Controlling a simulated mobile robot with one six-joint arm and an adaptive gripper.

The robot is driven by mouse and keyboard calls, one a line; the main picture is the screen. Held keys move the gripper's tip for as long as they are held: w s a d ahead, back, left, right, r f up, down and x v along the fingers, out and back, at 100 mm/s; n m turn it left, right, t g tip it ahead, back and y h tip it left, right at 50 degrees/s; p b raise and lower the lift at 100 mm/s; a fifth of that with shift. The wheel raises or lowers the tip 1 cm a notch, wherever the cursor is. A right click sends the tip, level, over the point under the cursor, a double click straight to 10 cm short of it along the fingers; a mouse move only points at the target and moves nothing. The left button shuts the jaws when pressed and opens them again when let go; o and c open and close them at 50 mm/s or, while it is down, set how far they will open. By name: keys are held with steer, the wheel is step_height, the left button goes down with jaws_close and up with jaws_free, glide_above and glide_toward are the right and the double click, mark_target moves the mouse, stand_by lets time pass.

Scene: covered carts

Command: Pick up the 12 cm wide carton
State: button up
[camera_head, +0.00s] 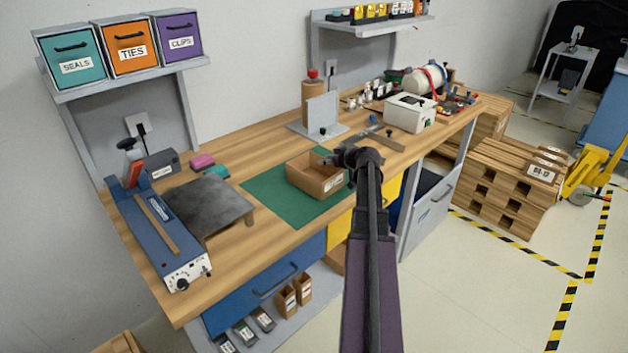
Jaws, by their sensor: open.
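An open-topped brown cardboard carton (318,186) stands on a green mat (262,187) on the wooden workbench. A small white label is on its front side. My gripper (340,158) is at the carton's right rear, at the end of my arm, which reaches up from the bottom of the picture. It looks open and partly overlaps the carton's right edge in the view. I cannot tell whether it touches the carton. The fingertips are small and dark, and my wrist hides part of them.
A blue sealing machine (155,235) and a dark grey plate (205,207) stand left of the mat. A white box (408,113) and a grey upright fixture (321,115) stand behind. Shelves with bins (128,47) hang above.

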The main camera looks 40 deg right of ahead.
steer(key=shift+c, duration=0.2)
jaws_close()
steer(key=shift+r, duration=0.15)
stand_by(0.4)
step_height(320, 180, up, 3)
steer(key=p, duration=0.3)
steer(key=shift+r, duration=0.1)
steer(key=shift+s+d+r+p, duration=0.1)
steer(key=shift+s+r+p, duration=0.05)
steer(key=shift+s+p, duration=0.25)
steer(key=s+d+r+p, duration=0.1)
steer(key=s+d, duration=0.3)
steer(key=s, duration=1)
steer(key=shift+s+d, duration=0.15)
steer(key=shift+s, duration=0.15)
